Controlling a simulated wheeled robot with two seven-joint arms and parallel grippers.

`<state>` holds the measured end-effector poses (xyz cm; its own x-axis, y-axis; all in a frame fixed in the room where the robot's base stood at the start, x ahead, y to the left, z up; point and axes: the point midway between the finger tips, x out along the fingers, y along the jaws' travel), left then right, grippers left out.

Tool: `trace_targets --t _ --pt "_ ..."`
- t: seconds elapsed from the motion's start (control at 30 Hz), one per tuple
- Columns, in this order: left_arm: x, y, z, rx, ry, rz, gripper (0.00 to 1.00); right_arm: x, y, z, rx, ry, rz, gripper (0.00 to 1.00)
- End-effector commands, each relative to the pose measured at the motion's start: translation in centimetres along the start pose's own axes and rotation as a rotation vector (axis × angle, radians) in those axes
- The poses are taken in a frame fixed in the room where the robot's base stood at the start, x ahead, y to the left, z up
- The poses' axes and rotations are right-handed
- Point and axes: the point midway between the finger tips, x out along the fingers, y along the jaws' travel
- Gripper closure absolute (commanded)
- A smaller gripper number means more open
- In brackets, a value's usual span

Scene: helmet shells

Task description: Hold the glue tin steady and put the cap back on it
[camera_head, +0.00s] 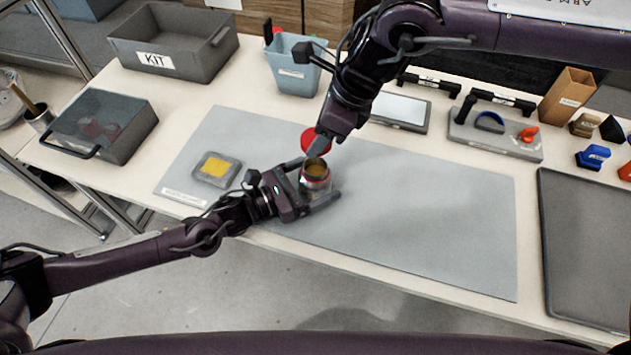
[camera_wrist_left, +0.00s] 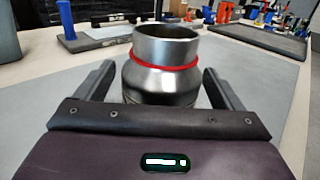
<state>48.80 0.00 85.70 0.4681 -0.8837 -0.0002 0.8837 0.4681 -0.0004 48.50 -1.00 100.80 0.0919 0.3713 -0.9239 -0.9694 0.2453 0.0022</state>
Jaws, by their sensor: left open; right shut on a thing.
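The glue tin (camera_head: 317,178) stands upright and uncapped on the grey mat (camera_head: 420,210), with amber glue showing in its mouth. In the left wrist view the tin (camera_wrist_left: 162,72) is metallic with a red ring below its neck. My left gripper (camera_head: 322,182) is open, with one finger on each side of the tin; a gap shows between the tin and the fingers in the left wrist view (camera_wrist_left: 160,88). My right gripper (camera_head: 318,145) is shut on the red cap (camera_head: 310,138), just above and behind the tin's mouth. The cap is partly hidden by the fingers.
A small dish with a yellow pad (camera_head: 215,168) sits left of the tin. A lidded grey box (camera_head: 100,125), a KIT bin (camera_head: 172,40) and a blue bin (camera_head: 292,75) stand behind and left. The mat's right half is clear.

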Motion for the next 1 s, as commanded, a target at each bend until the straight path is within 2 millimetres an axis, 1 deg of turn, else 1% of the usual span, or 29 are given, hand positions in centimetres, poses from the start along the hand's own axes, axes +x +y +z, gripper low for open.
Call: trace_targets --t 0.07,0.2,0.5,0.57,1.0 --pt "0.9 -0.1 0.0 -0.001 -0.002 -0.002 0.11 0.0 0.0 0.0 0.000 0.000 0.000 0.70" --pt "1.6 0.0 0.0 0.000 0.000 0.000 0.11 0.0 0.0 0.0 0.000 0.000 0.000 0.70" --pt "1.7 0.0 0.0 -0.001 0.000 0.000 0.11 0.0 0.0 0.0 0.000 0.000 0.000 0.70" --pt "1.7 0.0 0.0 -0.001 0.000 0.000 0.18 0.0 0.0 0.0 0.000 0.000 0.000 0.70" --pt "1.7 0.0 0.0 -0.001 0.000 0.000 0.75 0.0 0.0 0.0 0.000 0.000 0.000 0.70"
